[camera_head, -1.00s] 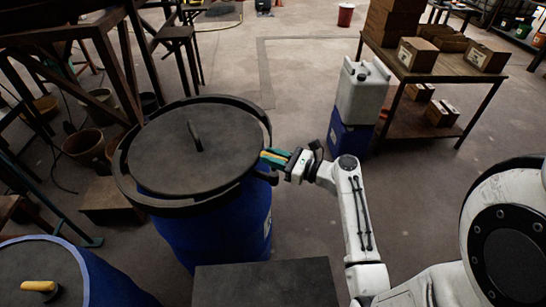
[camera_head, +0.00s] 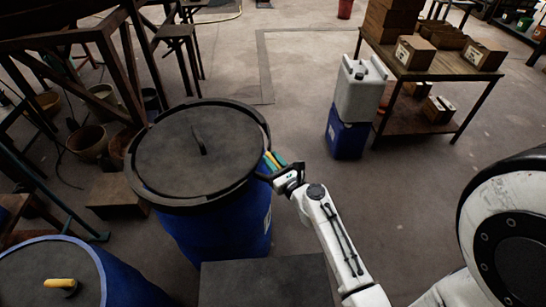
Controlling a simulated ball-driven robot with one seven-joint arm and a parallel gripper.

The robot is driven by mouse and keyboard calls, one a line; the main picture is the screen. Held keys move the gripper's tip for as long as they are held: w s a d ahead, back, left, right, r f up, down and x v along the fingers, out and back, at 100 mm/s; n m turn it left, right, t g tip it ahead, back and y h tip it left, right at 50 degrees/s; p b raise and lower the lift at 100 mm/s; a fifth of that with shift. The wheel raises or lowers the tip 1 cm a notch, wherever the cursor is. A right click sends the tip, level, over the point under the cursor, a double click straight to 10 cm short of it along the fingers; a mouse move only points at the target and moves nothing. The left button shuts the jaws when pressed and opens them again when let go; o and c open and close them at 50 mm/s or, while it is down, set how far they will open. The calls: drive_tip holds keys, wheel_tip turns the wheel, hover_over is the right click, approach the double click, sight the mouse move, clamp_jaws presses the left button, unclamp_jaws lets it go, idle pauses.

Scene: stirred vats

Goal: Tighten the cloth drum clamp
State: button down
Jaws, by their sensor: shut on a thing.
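A blue drum (camera_head: 225,235) stands left of centre with a dark round lid (camera_head: 170,148) that has an upright handle. A dark ring, the drum clamp (camera_head: 196,204), runs around the lid's edge and sits close to it. My gripper (camera_head: 272,161), with yellow and teal fingers, is at the right side of the ring. It is shut on the clamp there, beside the drum's rim. The exact part between the fingers is too small and partly hidden to make out.
A second blue drum (camera_head: 110,275) with a yellow-handled lid stands at lower left. A dark flat-topped block (camera_head: 265,283) is in front. A white canister (camera_head: 360,90) stands on a blue box (camera_head: 346,137). A table (camera_head: 442,74) holds cartons at right. The floor between is open.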

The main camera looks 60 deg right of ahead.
drive_tip(key=shift+m+g+h, duration=0.8)
drive_tip(key=shift+m+h, duration=0.2)
drive_tip(key=shift+h, duration=0.1)
drive_tip(key=shift+m+g+h, duration=1)
drive_tip(key=shift+g+h, duration=0.2)
drive_tip(key=shift+g, duration=0.1)
drive_tip(key=shift+w+m+g+h, duration=0.1)
drive_tip(key=shift+m+g+h, duration=0.7)
drive_tip(key=shift+g, duration=0.4)
drive_tip(key=m+g+h+b, duration=0.1)
drive_tip(key=m+g+b, duration=0.2)
drive_tip(key=m+g, duration=0.1)
drive_tip(key=g, duration=0.1)
drive_tip(key=shift+f+g+h+b, duration=0.15)
drive_tip(key=shift+g+h+b, duration=0.15)
drive_tip(key=shift+h+b, duration=0.1)
drive_tip(key=shift+m+g+b, duration=0.75)
drive_tip(key=shift+m+g, duration=0.05)
drive_tip(key=shift+g, duration=0.4)
drive_tip(key=shift+s+d+r, duration=0.1)
drive_tip(key=shift+s+r, duration=0.1)
drive_tip(key=c, duration=1)
unclamp_jaws()
drive_tip(key=shift+o, duration=0.2)
